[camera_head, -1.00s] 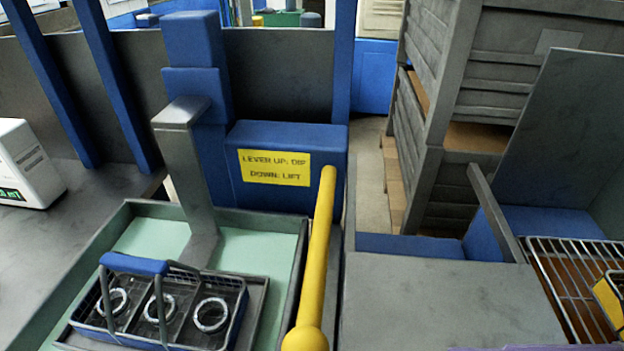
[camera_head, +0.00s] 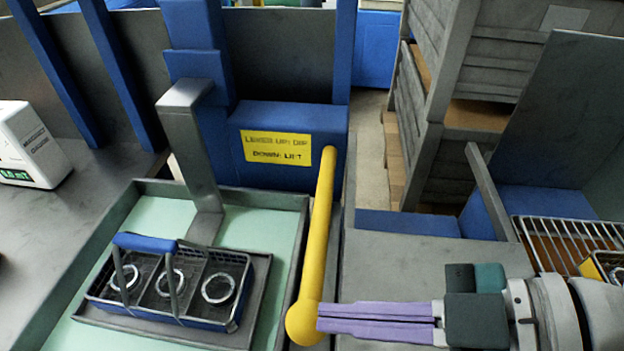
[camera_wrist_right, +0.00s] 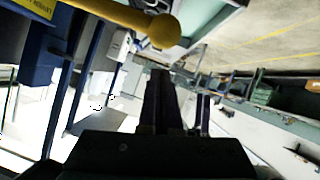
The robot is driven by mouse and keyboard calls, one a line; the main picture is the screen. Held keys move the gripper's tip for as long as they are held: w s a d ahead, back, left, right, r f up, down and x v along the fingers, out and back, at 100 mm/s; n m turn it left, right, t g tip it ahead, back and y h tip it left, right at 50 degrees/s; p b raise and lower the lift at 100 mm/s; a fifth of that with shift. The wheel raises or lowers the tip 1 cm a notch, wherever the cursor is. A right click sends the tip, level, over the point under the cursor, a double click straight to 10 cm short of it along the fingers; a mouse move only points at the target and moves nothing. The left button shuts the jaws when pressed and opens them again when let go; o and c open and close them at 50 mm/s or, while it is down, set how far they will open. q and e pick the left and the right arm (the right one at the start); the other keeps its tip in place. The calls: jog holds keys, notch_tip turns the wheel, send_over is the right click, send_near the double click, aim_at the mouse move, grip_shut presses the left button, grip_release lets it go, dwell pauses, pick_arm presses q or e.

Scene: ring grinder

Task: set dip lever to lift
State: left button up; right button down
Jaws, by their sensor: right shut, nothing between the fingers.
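The yellow dip lever (camera_head: 319,235) runs from the blue housing (camera_head: 270,175) toward me and ends in a round knob (camera_head: 303,323). A yellow label on the housing reads "LEVER UP: DIP, DOWN: LIFT". My right gripper (camera_head: 320,318) comes in from the right with its purple fingers shut and empty. Its tips are at the knob's right side in the head view; I cannot tell whether they touch. In the right wrist view the knob (camera_wrist_right: 163,30) shows beyond the dark fingers (camera_wrist_right: 172,75). My left gripper is out of view.
Left of the lever, a wire basket (camera_head: 235,315) with a blue handle holds three rings on a plate over a pale green tank (camera_head: 265,232). A grey surface (camera_head: 400,265) lies right of the lever. A wire rack (camera_head: 570,235) stands farther right.

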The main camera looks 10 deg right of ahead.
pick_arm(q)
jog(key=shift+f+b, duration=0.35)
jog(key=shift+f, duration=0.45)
pick_arm(e)
jog(key=shift+w+a+f, duration=0.1)
jog(key=shift+w+f, duration=0.1)
jog(key=shift+f, duration=0.45)
jog(key=shift+w+a+f, duration=0.1)
jog(key=shift+w+f, duration=0.1)
jog(key=shift+f, duration=0.45)
